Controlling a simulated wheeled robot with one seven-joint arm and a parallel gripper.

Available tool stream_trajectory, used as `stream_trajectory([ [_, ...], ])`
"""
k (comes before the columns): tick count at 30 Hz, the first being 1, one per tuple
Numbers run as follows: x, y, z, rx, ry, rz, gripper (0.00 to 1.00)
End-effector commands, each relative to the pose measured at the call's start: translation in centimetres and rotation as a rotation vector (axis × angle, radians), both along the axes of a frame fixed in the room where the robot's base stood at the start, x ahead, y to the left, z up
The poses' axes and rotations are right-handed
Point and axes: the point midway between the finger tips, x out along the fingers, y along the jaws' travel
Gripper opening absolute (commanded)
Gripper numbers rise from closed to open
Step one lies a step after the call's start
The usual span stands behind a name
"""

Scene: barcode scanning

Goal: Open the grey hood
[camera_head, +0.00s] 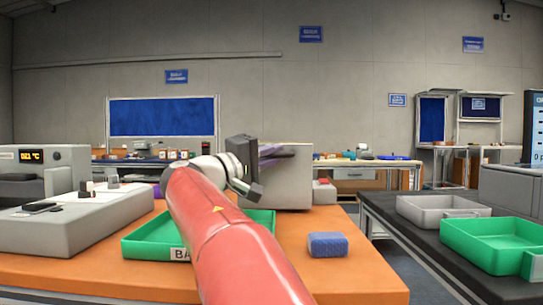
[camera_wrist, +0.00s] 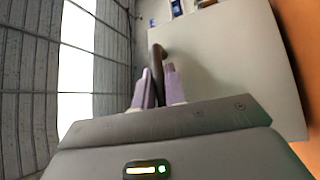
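The grey hood (camera_head: 292,184) is a boxy grey housing behind the green tray, and it looks closed. In the wrist view its pale flat face (camera_wrist: 235,60) fills the right side. A dark bar handle (camera_wrist: 158,60) stands out from it. My gripper (camera_wrist: 158,85) has its two purple fingers close together, one on each side of the handle, with hardly any gap. In the head view my gripper (camera_head: 268,157) is at the hood's upper left.
A green tray (camera_head: 140,246) and a blue block (camera_head: 327,245) are on the orange table (camera_head: 355,283). A grey device (camera_head: 60,226) stands at the left. A grey tray (camera_head: 420,213) and another green tray (camera_head: 470,248) are on the dark right table. Above the hood it is clear.

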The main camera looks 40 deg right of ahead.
Motion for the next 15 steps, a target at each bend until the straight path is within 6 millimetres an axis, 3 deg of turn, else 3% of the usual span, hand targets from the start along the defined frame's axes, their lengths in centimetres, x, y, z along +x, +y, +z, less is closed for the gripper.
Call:
stream_trajectory([
  [8,0.0,0.0,0.0,0.001,0.001,0.000,0.00],
  [15,0.9,-0.7,1.7,0.049,0.063,-0.002,0.00],
])
